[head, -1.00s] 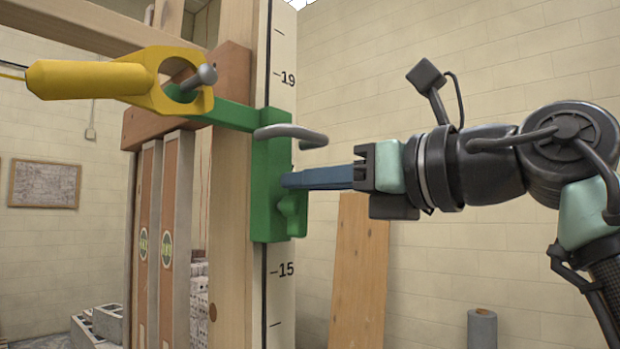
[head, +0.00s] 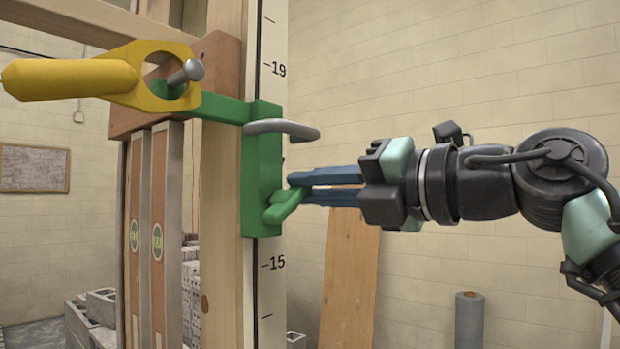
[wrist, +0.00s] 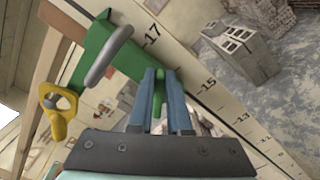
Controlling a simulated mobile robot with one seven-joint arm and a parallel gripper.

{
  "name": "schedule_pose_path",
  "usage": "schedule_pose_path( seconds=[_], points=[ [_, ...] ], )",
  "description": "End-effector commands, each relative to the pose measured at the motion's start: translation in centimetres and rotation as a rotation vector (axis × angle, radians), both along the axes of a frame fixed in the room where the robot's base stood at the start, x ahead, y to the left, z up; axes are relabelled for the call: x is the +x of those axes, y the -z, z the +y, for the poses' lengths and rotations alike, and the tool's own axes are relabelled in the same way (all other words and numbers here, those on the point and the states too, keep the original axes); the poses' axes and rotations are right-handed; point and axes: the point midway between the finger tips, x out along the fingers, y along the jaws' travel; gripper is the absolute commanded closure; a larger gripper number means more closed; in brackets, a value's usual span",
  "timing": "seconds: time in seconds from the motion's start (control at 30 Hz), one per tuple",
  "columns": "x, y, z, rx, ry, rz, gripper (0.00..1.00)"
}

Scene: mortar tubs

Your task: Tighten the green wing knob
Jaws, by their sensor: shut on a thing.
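The green wing knob (head: 286,206) is on the lower front of a green bracket (head: 262,168), which sits against an upright marked with a number scale. The knob is tilted, its upper end leaning right toward my fingers. My gripper (head: 300,187) reaches in from the right, and its blue fingers are shut on the knob. In the wrist view, my gripper (wrist: 160,78) has a strip of the green knob (wrist: 158,96) between its two fingers. The fingers hide part of the knob in both views.
A grey bent hook (head: 283,129) juts from the bracket just above my fingers. A yellow ring-handled tool (head: 75,79) hangs around a grey bolt (head: 187,72) at upper left. A leaning plank (head: 350,270) and grey roll (head: 469,318) stand behind. The space right of the upright is open.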

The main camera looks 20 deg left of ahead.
Motion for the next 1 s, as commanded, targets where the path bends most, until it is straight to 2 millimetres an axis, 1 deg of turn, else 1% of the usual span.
schedule_pose_path(
  seconds=[0.3,0.5,0.73,1.0],
  points=[
    [0.4,0.5,-0.2,0.102,0.003,0.272,1.0],
    [0.5,0.9,-0.3,0.155,0.004,0.415,1.0],
    [0.5,1.2,-0.3,0.198,0.003,0.529,1.0],
    [0.5,1.3,-0.3,0.22,0.002,0.588,1.0]
  ],
)
